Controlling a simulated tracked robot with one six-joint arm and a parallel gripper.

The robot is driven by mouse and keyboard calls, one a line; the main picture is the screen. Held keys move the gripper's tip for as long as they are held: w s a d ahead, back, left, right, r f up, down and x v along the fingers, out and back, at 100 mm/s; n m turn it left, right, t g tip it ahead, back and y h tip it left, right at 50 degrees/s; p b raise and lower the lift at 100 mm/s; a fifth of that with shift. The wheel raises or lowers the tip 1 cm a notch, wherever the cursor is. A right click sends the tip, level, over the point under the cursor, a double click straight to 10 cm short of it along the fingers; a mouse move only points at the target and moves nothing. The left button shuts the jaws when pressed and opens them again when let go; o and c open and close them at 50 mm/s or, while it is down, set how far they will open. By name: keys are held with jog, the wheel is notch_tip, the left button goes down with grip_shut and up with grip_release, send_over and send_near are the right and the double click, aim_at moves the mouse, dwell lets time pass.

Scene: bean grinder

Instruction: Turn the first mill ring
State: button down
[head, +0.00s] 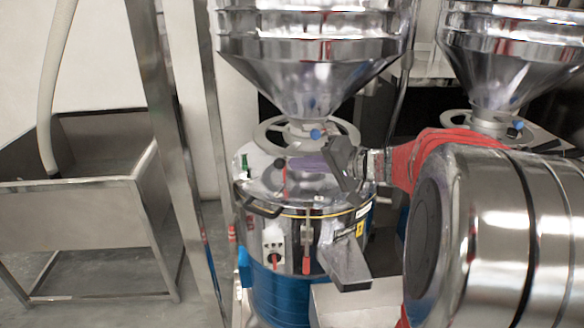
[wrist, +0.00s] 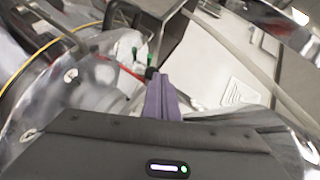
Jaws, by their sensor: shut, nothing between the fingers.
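The first mill's grey ring (head: 264,134) circles the neck under the left steel hopper (head: 308,60). The mill's shiny steel body (head: 285,195) with a blue lower part stands below it. My gripper (head: 300,163) comes in from the right, with its purple fingers over the mill's lid, just below the ring's front in the picture. I cannot tell whether it touches the ring or the lid. The fingers are shut and empty. In the wrist view my gripper (wrist: 161,80) shows its purple fingers together. My gripper's body hides part of the ring's right front.
A second mill with its own hopper (head: 505,55) and ring (head: 470,117) stands at the right, partly behind my arm. A steel spout (head: 345,262) juts from the first mill's front. A steel post (head: 160,130) and an open steel bin (head: 75,210) stand left.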

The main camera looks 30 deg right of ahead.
jog(key=s+a+r, duration=0.2)
jog(key=s+r, duration=0.1)
jog(key=s, duration=0.5)
jog(key=shift+s+a, duration=0.15)
jog(key=shift+s, duration=0.25)
jog(key=s+a+f+n+g+h, duration=0.1)
jog(key=s+a+f+n+g, duration=0.3)
jog(key=a, duration=0.3)
jog(key=s+a+f+n+g+h, duration=0.1)
jog(key=s+a+f+g, duration=0.2)
jog(key=s+a+f, duration=0.4)
jog(key=shift+s+d+f+n+h, duration=0.1)
jog(key=shift+s+f+n+h, duration=0.1)
jog(key=shift+s+n+h, duration=0.85)
jog(key=shift+s+d+f+n+h, duration=0.15)
jog(key=shift+s+n+h, duration=0.5)
jog(key=shift+s+h, duration=0.65)
jog(key=shift+s+a, duration=0.1)
jog(key=shift+a, duration=0.05)
jog(key=c, duration=2.5)
grip_release()
